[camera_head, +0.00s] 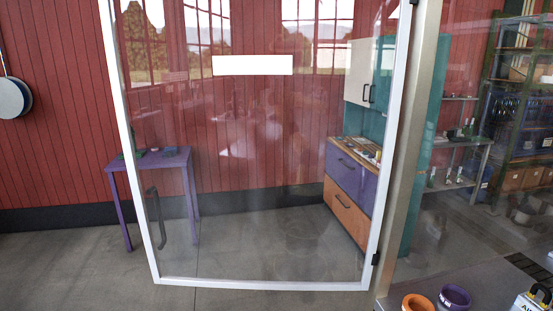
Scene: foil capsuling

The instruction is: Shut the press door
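The press door (253,284) is a large clear glass panel in a white frame, filling the middle of the head camera view. A blank white label (252,65) sits near its top. A black bar handle (156,218) is on its lower left side. Its right edge is hinged to a beige post (402,225), with a black hinge (376,258) low down. The door appears swung open, out to the left of the post, and its handle side is clear of any frame. My gripper is not in view.
Right of the post, a grey surface (478,285) holds an orange ring (417,303) and a purple ring (454,297). Through the glass show a purple table (155,161) and a drawer cabinet (350,190). The floor (70,265) at left is bare.

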